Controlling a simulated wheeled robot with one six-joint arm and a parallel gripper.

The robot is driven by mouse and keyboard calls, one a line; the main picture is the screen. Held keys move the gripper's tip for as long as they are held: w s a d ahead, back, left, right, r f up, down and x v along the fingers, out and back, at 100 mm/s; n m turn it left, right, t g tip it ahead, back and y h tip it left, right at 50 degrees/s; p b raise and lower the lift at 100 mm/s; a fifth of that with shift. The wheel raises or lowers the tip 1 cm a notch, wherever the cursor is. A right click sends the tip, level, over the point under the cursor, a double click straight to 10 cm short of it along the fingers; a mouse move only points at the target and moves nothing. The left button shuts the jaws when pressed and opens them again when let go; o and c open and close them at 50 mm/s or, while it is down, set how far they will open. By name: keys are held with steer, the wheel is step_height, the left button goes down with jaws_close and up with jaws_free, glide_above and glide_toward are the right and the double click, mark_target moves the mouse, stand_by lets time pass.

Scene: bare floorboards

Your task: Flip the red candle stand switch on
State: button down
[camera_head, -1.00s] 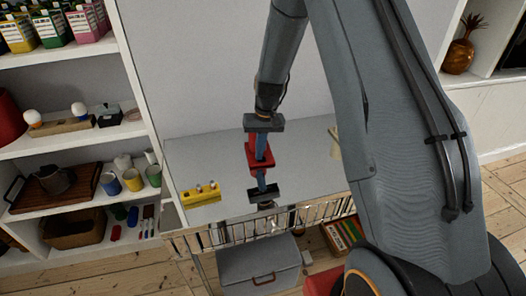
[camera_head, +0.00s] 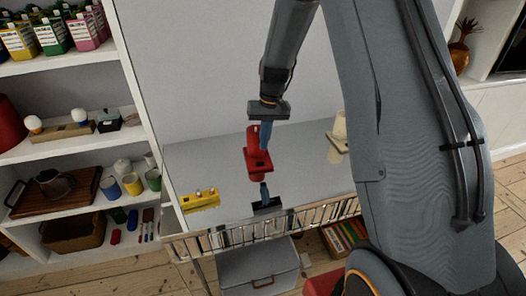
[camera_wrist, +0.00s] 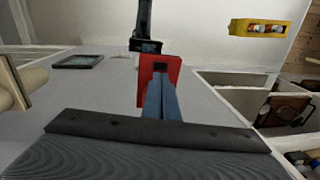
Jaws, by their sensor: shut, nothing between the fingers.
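The red candle stand (camera_head: 253,139) is on the grey glossy top, near its middle, with its reflection below it in the head view. In the wrist view its red plate (camera_wrist: 172,68) shows just beyond my fingertips, with a small dark spot on it. My gripper (camera_head: 266,150) is shut and empty, its blue fingers pointing down at the right side of the stand. In the wrist view the fingertips (camera_wrist: 160,76) overlap the plate near the dark spot. I cannot tell whether they touch it or which way the switch is set.
A yellow block (camera_head: 200,202) with small round knobs lies on the top to the left. A cream stand (camera_head: 339,126) stands to the right. White shelves with cups and boxes are at the left. The top between these things is mostly clear.

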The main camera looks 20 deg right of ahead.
step_height(320, 180, up, 7)
steer(key=b, duration=0.2)
steer(key=shift+d, duration=0.45)
steer(key=shift+r, duration=0.1)
steer(key=shift+s, duration=0.1)
steer(key=s+a+t+h, duration=0.1)
steer(key=s+a, duration=0.1)
steer(key=s, duration=2.2)
steer(key=shift+s+f+n, duration=0.2)
steer(key=shift+s+n, duration=0.15)
steer(key=shift+n, duration=0.05)
